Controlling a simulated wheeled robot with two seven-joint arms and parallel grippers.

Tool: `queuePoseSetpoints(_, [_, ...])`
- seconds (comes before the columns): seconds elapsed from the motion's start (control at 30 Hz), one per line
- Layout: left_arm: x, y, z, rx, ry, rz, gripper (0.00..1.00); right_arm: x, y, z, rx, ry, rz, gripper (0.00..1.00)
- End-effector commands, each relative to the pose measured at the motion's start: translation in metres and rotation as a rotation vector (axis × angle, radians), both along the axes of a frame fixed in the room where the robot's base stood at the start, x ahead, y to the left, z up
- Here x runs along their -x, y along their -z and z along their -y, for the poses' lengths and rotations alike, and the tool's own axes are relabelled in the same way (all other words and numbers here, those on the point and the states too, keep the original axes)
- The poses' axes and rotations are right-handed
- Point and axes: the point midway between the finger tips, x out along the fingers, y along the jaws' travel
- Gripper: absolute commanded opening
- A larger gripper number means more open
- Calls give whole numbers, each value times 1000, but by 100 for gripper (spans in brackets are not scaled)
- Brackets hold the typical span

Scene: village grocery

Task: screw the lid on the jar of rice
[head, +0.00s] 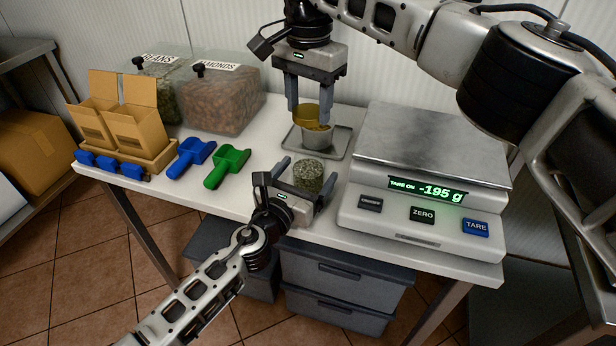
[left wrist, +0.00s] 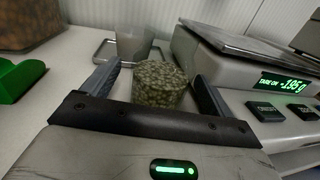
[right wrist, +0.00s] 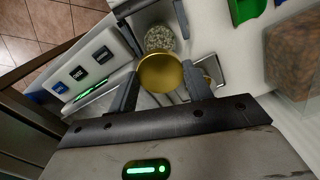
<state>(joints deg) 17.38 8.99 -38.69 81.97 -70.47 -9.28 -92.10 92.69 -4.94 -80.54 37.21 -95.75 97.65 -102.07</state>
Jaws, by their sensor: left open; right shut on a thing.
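The jar (head: 309,177) stands upright on the white table, filled with greenish-brown grains; it also shows in the left wrist view (left wrist: 160,85) and the right wrist view (right wrist: 160,38). No lid is on it. My left gripper (head: 307,172) is open, with one finger on each side of the jar and a visible gap in the left wrist view. My right gripper (head: 308,112) is shut on the round gold lid (right wrist: 161,73), held above and behind the jar. The lid hides part of the jar in the right wrist view.
A cup (head: 318,136) stands on a metal tray (head: 341,146) behind the jar, below the lid. The scale (head: 430,150), reading -195 g, is close on the right. Green (head: 228,166) and blue (head: 190,157) scoops, cardboard boxes (head: 135,125) and an almond bin (head: 220,100) are left.

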Motion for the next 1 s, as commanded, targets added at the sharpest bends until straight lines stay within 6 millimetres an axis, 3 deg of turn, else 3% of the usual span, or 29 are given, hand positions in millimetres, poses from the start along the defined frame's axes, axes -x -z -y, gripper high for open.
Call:
queuePoseSetpoints(0.43, [-9, 0, 5, 1, 1, -2, 86, 0, 0, 0, 0, 0, 0, 29])
queuePoseSetpoints(0.47, [-9, 0, 5, 1, 1, -2, 84, 0, 0, 0, 0, 0, 0, 29])
queuePoseSetpoints(0.7, [-9, 0, 5, 1, 1, -3, 20, 0, 0, 0, 0, 0, 0, 29])
queuePoseSetpoints(0.87, [-9, 1, 5, 1, 1, -3, 20, 0, 7, 0, 1, 0, -1, 29])
queuePoseSetpoints(1.0, [-9, 1, 5, 1, 1, -3, 20, 1, 27, 0, 1, -1, -2, 29])
